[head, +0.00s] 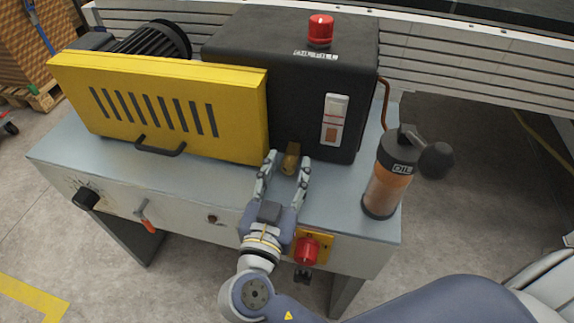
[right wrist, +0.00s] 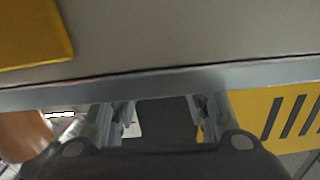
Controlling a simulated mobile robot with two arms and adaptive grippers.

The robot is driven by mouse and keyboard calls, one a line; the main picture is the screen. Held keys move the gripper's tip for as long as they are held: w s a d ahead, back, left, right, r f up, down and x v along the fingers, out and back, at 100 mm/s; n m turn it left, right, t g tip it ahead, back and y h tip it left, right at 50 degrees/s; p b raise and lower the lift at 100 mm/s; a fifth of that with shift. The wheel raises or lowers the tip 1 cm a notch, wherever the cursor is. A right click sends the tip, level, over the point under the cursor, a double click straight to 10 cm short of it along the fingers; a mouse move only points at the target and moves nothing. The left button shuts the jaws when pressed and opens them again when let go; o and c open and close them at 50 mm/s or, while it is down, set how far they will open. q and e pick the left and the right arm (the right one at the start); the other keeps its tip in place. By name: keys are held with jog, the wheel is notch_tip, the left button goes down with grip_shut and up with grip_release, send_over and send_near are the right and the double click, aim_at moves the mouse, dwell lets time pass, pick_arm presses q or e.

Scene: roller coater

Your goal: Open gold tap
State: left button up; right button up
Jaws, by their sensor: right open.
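The gold tap (head: 291,160) is a small brass-coloured fitting low on the front of the black box, just above the bench top. My right gripper (head: 288,166) is open, with one finger to the left of the tap and one to the right. No contact between the fingers and the tap can be made out. In the right wrist view, the open fingers (right wrist: 160,112) show against a dark surface, and a small gold patch beside one finger may be part of the tap. My left gripper is not in view.
The black box (head: 285,80) bears a red lamp (head: 320,30). A yellow slotted guard (head: 165,105) stands left of the tap. An orange cylinder (head: 386,190) with a dark handle stands right.

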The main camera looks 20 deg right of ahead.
grip_shut()
jog(key=n+p, duration=0.2)
jog(key=n, duration=0.1)
jog(key=shift+r, duration=0.2)
jog(key=shift+f+n, duration=0.15)
jog(key=shift+n, duration=0.45)
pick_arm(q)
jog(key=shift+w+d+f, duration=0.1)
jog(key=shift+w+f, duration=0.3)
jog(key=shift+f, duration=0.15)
pick_arm(e)
grip_release()
jog(key=shift+a, duration=0.1)
